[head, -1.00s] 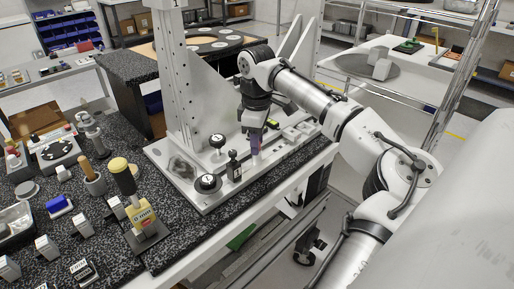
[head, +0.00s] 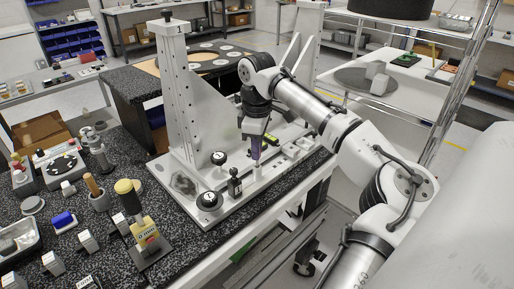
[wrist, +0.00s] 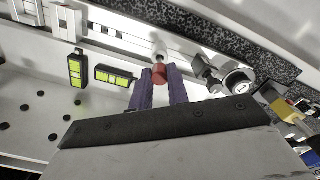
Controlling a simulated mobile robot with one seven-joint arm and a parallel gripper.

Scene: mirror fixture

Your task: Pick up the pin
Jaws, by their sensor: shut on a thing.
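The pin (wrist: 160,72) shows in the wrist view as a red cylinder with a paler part beyond it. It sits between the two purple fingers of my gripper (wrist: 161,80), which are shut on it. In the head view my gripper (head: 256,150) points down over the white fixture base (head: 212,214), behind a small black-knobbed part. The pin is hardly visible there. I cannot tell whether its lower end touches the base.
Black knobs (head: 209,201) and a small black upright part (head: 235,185) stand close to the gripper. The fixture's tall column (head: 172,85) rises behind on the left. Yellow-green levels (wrist: 113,76) lie near the fingers.

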